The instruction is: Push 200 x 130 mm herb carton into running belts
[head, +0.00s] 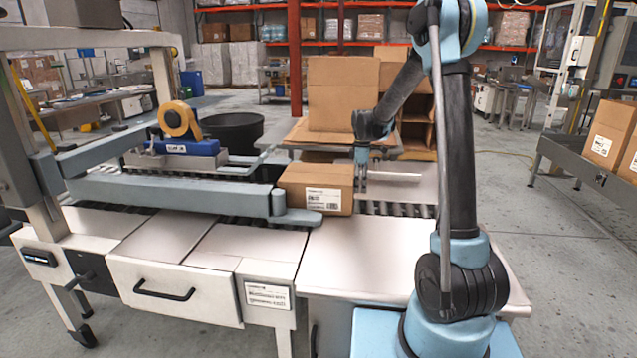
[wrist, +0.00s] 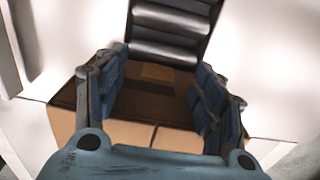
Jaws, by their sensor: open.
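In the head view a brown herb carton (head: 310,184) with a white label sits on the rollers at the mouth of the taping machine, between its side rails. My gripper (head: 361,178) points down at the carton's right end. In the wrist view my gripper (wrist: 158,105) is open, its two blue fingers apart. The carton (wrist: 130,132) shows below and between the fingers there. I cannot tell whether the fingers touch it. The belts inside the machine are hidden behind the near rail.
The near side rail (head: 170,194) and a blue tape head with a yellow roll (head: 180,120) stand left of the carton. A bare roller strip (head: 395,208) lies to the right.

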